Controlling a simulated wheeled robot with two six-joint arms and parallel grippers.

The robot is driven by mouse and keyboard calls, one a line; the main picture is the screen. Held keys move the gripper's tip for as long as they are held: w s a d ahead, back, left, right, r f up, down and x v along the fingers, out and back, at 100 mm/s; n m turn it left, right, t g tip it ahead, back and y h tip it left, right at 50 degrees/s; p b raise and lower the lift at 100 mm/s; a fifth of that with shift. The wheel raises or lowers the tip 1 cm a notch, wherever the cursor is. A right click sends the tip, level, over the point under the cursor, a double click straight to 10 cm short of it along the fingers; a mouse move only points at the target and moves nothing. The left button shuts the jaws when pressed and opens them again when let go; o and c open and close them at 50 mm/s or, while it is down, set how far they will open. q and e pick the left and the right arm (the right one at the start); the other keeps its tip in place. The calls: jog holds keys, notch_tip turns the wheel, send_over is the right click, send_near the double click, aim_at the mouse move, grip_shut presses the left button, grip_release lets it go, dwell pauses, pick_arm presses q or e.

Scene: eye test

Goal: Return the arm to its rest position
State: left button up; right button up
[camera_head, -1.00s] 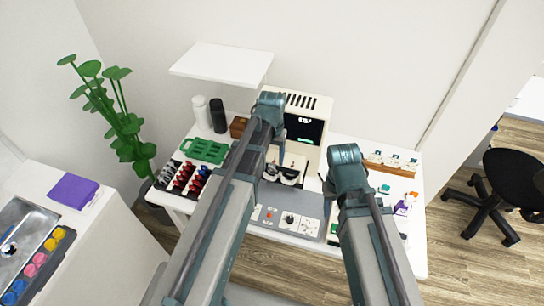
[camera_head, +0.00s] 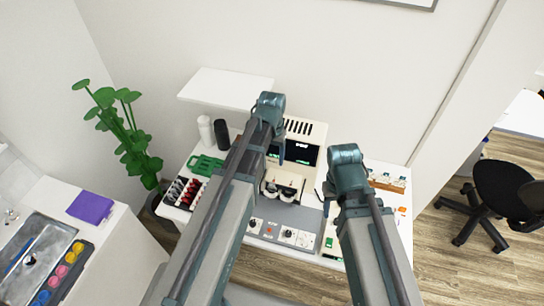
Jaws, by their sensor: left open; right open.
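My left arm (camera_head: 222,215) rises from the bottom of the head view to a bent teal joint (camera_head: 270,106) in front of the white machine. My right arm (camera_head: 372,240) rises to a teal joint (camera_head: 346,165) right of the machine. Both arms are folded at these joints, and only small blue-grey parts show beyond them. Both grippers are hidden behind the arm links, so I cannot see what they are near or touching.
A white table (camera_head: 340,262) carries the white machine with a dark screen (camera_head: 302,154), a green tray (camera_head: 205,166), bottles and small racks. A shelf (camera_head: 226,88) juts from the wall. A plant (camera_head: 130,135) and a counter with a purple cloth (camera_head: 91,207) stand left, a black chair (camera_head: 497,200) right.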

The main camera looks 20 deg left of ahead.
dwell(0.3)
pick_arm(q)
jog(key=s+d+f+m+b, duration=0.1)
jog(key=s+d+f+b, duration=0.3)
jog(key=s, duration=0.3)
jog(key=s+d+f+m+y+b, duration=0.1)
jog(key=s+d+f+m+b, duration=0.1)
jog(key=s+d+f+b, duration=0.3)
jog(key=shift+s+d+f, duration=0.25)
jog(key=shift+s+d, duration=0.4)
jog(key=shift+s, duration=0.5)
